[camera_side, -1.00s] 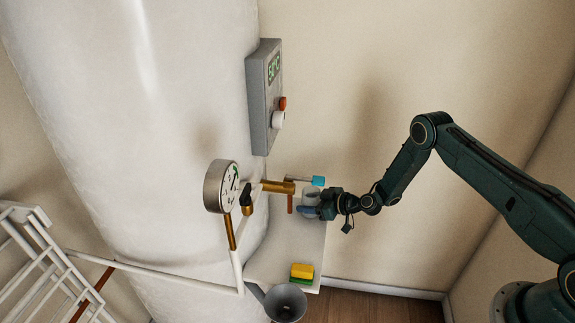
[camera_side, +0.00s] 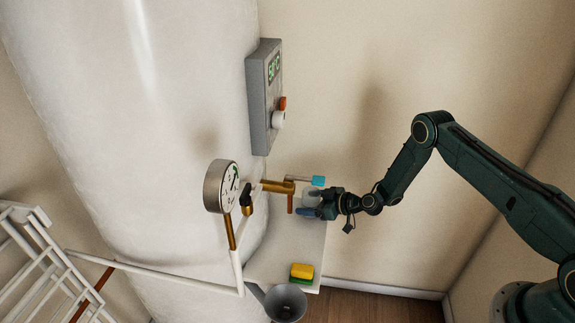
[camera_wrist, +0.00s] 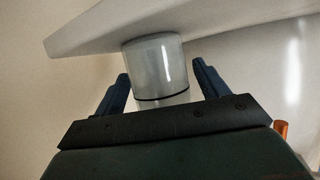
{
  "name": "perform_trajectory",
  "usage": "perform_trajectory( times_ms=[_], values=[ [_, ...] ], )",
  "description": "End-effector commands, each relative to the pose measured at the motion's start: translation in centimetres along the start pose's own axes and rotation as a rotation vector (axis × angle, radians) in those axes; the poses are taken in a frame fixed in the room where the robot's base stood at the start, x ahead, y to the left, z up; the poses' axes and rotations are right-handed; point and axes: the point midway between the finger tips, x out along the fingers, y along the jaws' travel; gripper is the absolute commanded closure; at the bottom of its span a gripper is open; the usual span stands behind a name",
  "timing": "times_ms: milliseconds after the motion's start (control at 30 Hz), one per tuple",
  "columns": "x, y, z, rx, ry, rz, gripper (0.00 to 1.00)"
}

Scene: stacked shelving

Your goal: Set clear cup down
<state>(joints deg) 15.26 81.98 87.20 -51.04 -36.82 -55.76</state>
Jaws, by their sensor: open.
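The clear cup (camera_wrist: 153,68) shows in the wrist view as a translucent cylinder with a dark ring near one end. It meets the white shelf (camera_wrist: 95,32) in that view. My gripper (camera_wrist: 163,82) is open, with one blue finger on each side of the cup and a visible gap on both sides. In the side view the cup (camera_side: 311,195) is small and partly hidden by my gripper (camera_side: 310,208). It is on or just over the shelf (camera_side: 283,250), below the brass tap.
The brass tap (camera_side: 279,187) with a blue handle (camera_side: 318,181) is close above the cup. A yellow and green sponge (camera_side: 301,273) lies on the shelf's front. A grey funnel (camera_side: 286,303) and a pressure gauge (camera_side: 221,187) are nearby.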

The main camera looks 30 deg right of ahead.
Motion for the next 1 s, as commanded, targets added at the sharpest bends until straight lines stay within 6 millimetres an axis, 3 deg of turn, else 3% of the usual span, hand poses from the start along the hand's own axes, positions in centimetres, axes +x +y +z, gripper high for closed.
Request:
perform_trajectory(
  times_ms=[267, 800, 1000],
  values=[
    [-2.6, 0.1, 0.0, 0.003, 0.0, 0.002, 0.27],
    [-9.7, 0.1, 0.0, 0.003, -0.001, 0.002, 0.27],
    [-11.2, 0.1, 0.1, 0.002, -0.001, 0.002, 0.27]
  ],
)
